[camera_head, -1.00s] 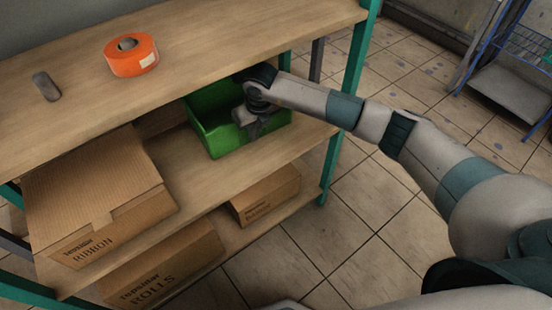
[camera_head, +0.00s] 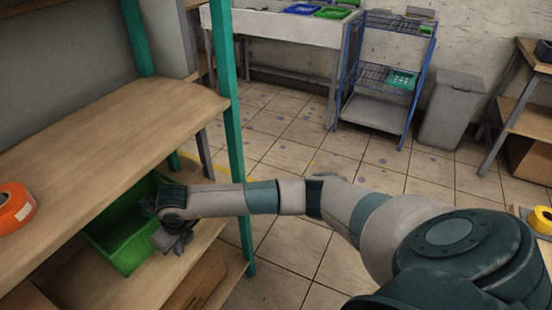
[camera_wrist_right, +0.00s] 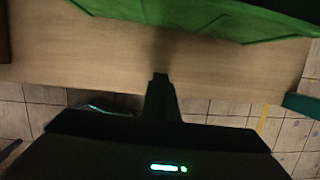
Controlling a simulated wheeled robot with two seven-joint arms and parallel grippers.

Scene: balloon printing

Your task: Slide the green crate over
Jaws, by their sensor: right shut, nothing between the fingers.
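The green crate (camera_head: 126,236) sits on the middle shelf (camera_head: 88,287) of the rack, under the top board and near the rack's right end. In the right wrist view the green crate (camera_wrist_right: 215,14) fills the top edge, with bare shelf between it and my fingers. My right gripper (camera_head: 174,243) is at the crate's front right, just outside it, shut and empty. The shut fingers also show in the right wrist view (camera_wrist_right: 160,82), apart from the crate there. My left gripper is not in view.
An orange tape roll (camera_head: 14,208) lies on the top board (camera_head: 120,135). A teal post (camera_head: 229,130) stands at the rack's right end, close behind my right forearm. Below is a cardboard box (camera_head: 195,283). A blue wire cart (camera_head: 385,80) and grey bin (camera_head: 453,110) stand beyond open tiled floor.

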